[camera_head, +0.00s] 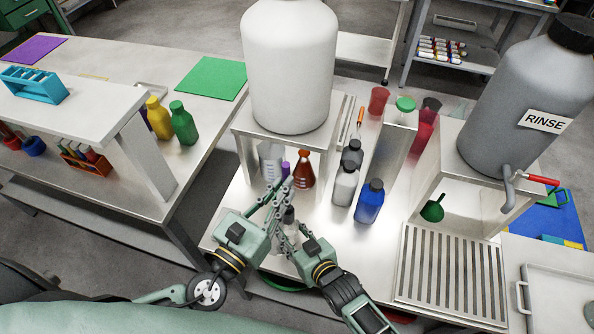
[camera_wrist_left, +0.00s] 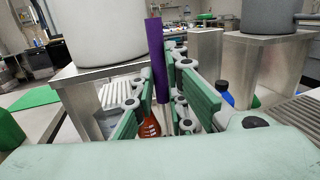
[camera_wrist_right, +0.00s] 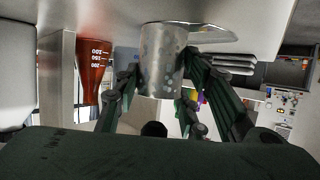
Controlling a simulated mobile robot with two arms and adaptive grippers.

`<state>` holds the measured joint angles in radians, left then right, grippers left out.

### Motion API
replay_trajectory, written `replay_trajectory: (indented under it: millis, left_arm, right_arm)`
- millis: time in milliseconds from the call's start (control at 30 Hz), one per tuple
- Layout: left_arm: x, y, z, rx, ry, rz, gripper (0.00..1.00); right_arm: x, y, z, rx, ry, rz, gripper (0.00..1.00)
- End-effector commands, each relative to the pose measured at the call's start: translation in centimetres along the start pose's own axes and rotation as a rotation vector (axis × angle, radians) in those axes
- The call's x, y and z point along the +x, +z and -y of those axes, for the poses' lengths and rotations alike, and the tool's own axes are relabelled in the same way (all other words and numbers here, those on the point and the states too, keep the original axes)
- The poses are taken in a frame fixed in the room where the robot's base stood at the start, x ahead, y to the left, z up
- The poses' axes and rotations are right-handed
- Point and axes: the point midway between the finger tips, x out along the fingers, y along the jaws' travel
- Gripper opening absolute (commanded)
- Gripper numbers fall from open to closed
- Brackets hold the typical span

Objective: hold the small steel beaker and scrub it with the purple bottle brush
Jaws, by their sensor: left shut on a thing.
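My left gripper (camera_head: 280,190) is shut on the purple bottle brush. Its purple part (camera_wrist_left: 157,55) rises upright between the fingers, and a thin pale stem runs down below it. The purple end (camera_head: 285,169) also shows in the head view. The small steel beaker (camera_wrist_right: 162,65) is spotted and stands on the steel table. My right gripper (camera_wrist_right: 160,88) has one finger on each side of the beaker, very close to its wall; I cannot tell whether both fingers press on it. In the head view the grippers are close together and largely hide the beaker.
An orange-red flask (camera_head: 303,172) and a clear beaker (camera_head: 270,160) stand just beyond, under the stand of the white tank (camera_head: 288,65). Grey bottles and a blue bottle (camera_head: 369,203) are to the right. A slatted drain (camera_head: 450,275) lies below the RINSE tank (camera_head: 520,105).

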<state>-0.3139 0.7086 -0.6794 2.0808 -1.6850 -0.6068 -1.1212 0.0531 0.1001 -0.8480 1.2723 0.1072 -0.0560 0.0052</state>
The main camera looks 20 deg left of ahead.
Motion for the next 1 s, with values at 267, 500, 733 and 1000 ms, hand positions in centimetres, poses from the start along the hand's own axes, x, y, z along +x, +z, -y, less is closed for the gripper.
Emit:
replay_trajectory:
  millis: [267, 500, 733, 1000]
  left_arm:
    - [0.0, 0.0, 0.0, 0.0, 0.0, 0.001, 0.0]
    - [0.0, 0.0, 0.0, 0.0, 0.0, 0.001, 0.0]
    - [0.0, 0.0, 0.0, 0.0, 0.0, 0.001, 0.0]
    - [0.0, 0.0, 0.0, 0.0, 0.0, 0.001, 0.0]
  right_arm:
    - [0.0, 0.0, 0.0, 0.0, 0.0, 0.0, 0.59]
    - [0.0, 0.0, 0.0, 0.0, 0.0, 0.0, 0.59]
    - [-1.8, 0.2, 0.0, 0.0, 0.0, 0.001, 0.59]
    - [-7.2, 0.2, 0.0, -0.001, 0.0, 0.003, 0.59]
